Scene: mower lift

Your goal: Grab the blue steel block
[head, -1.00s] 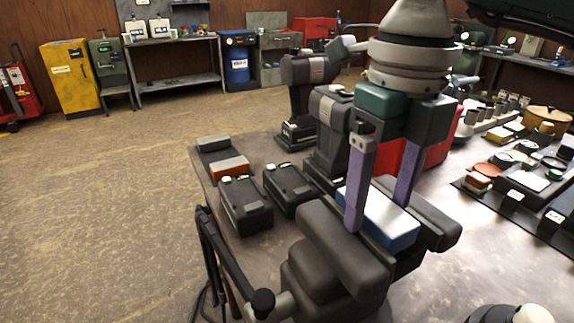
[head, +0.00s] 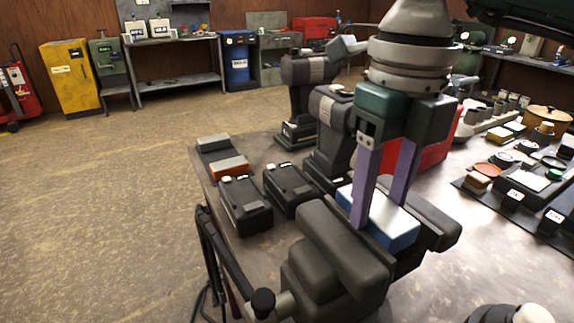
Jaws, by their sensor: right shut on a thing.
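The blue steel block (head: 393,229), blue on its side with a pale top, sits between the dark padded jaws of a grey vise-like fixture (head: 345,250) on the metal table. My right gripper (head: 381,218) reaches down from above with its two purple-grey fingers. The fingers are closed on the block, one on its near left side and one toward its far right side. The fingertips and the block's lower part are partly hidden by the jaws. My left gripper is not visible.
Two dark battery-like boxes (head: 245,205) and an orange-and-grey block (head: 229,166) lie on the table's left. A red box (head: 436,147) stands behind my gripper. Black trays with small parts (head: 520,185) fill the right. The table's front right is mostly bare.

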